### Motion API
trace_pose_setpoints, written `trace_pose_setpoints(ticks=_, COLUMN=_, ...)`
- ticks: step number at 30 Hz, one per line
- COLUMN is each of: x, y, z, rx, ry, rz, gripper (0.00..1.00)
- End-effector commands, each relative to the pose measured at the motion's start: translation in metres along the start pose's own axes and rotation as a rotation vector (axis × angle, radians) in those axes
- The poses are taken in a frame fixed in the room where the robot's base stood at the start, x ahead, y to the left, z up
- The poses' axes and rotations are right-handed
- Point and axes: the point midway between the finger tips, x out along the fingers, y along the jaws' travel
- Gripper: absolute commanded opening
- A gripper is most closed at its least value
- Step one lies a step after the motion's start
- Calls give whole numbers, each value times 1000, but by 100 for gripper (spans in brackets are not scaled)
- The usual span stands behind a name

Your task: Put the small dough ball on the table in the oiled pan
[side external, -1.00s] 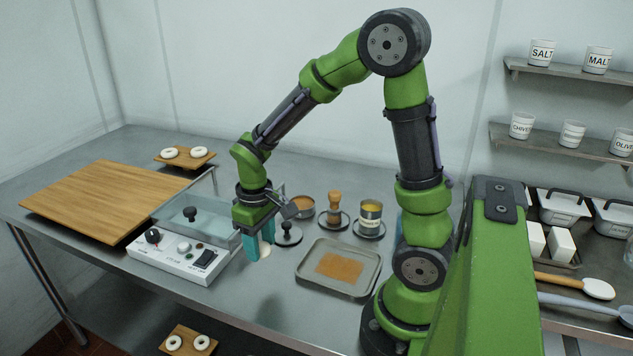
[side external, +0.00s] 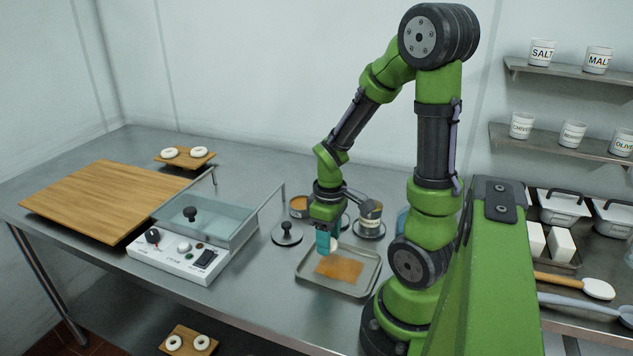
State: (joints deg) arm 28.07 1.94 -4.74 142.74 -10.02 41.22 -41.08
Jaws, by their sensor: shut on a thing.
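My gripper (side external: 328,242) is over the back part of the grey metal pan (side external: 306,277). It is shut on the small white dough ball (side external: 333,244), which shows partly beside the teal fingers. The ball appears to be held above the pan, but the exact gap cannot be told. A brown-orange patch (side external: 339,269) lies on the pan's floor, just in front of the gripper.
A kettle with a glass-sided basin (side external: 205,222) and white control panel (side external: 180,262) stands left. A black-knobbed lid (side external: 287,235), a small bowl (side external: 299,206) and a labelled tin (side external: 371,213) stand behind the pan. A wooden board (side external: 100,195) lies far left.

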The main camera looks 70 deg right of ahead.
Motion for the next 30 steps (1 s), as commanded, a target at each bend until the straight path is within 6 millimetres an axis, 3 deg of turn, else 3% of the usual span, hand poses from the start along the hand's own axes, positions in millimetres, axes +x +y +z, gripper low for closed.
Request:
trace_pose_setpoints(ticks=11, x=42, y=0, z=0, rx=2, ry=-2, rz=-1, gripper=20)
trace_pose_setpoints(ticks=23, x=47, y=0, z=0, rx=3, ry=0, rz=0, gripper=20)
trace_pose_setpoints(ticks=24, x=48, y=0, z=0, rx=3, ry=0, rz=0, gripper=51)
trace_pose_setpoints(ticks=29, x=47, y=0, z=0, rx=2, ry=1, rz=0, gripper=75)
trace_pose_setpoints(ticks=30, x=47, y=0, z=0, rx=2, ry=1, rz=0, gripper=75)
